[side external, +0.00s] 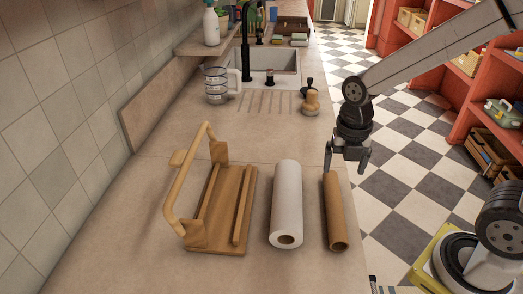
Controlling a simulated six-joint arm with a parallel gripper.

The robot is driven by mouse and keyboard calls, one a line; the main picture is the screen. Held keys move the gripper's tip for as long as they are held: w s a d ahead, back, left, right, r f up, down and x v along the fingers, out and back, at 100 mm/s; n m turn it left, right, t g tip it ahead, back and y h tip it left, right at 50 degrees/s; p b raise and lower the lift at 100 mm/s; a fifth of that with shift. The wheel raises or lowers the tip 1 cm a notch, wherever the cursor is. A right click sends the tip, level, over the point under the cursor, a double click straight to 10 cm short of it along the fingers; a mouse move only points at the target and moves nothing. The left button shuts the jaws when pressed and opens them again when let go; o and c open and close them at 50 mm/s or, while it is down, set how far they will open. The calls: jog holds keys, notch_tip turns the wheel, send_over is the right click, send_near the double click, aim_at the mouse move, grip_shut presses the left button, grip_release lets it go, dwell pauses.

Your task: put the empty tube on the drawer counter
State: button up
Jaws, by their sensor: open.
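The empty tube (335,211) is a bare brown cardboard roll. It lies lengthwise on the counter (120,258), close to its right edge, with its open end toward the camera. My gripper (347,168) is open and points down, near the far end of the tube and slightly right of it. Its fingers look empty, and I cannot tell whether they touch the tube. A full white paper roll (287,203) lies just left of the tube, apart from it. I cannot make out which surface is the drawer counter.
A wooden holder (228,215) with a raised bar stands left of the white roll. A measuring jug (217,84), a wooden-knobbed object (311,102) and a sink (268,62) are farther back. The mid-counter is clear. Red shelves (468,80) stand at right.

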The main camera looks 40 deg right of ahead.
aim_at(341, 204)
dwell(0.3)
jog(key=m, duration=0.4)
jog(key=f+m, duration=0.1)
jog(key=m, duration=0.3)
jog(key=f+m+t, duration=0.1)
jog(key=m, duration=0.4)
jog(key=shift+s+d+f, duration=0.15)
jog(key=shift+s+f, duration=0.1)
jog(key=m, duration=0.4)
jog(key=shift+d+f+m+t, duration=0.1)
jog(key=shift+f+m+t, duration=0.25)
jog(key=shift+m+t, duration=0.05)
jog(key=m, duration=0.3)
jog(key=shift+s+f, duration=0.15)
jog(key=shift+f, duration=0.1)
jog(key=m, duration=0.6)
jog(key=shift+s+d+f+t, duration=0.1)
jog(key=shift+s+f+t, duration=0.05)
jog(key=shift+f+t, duration=0.25)
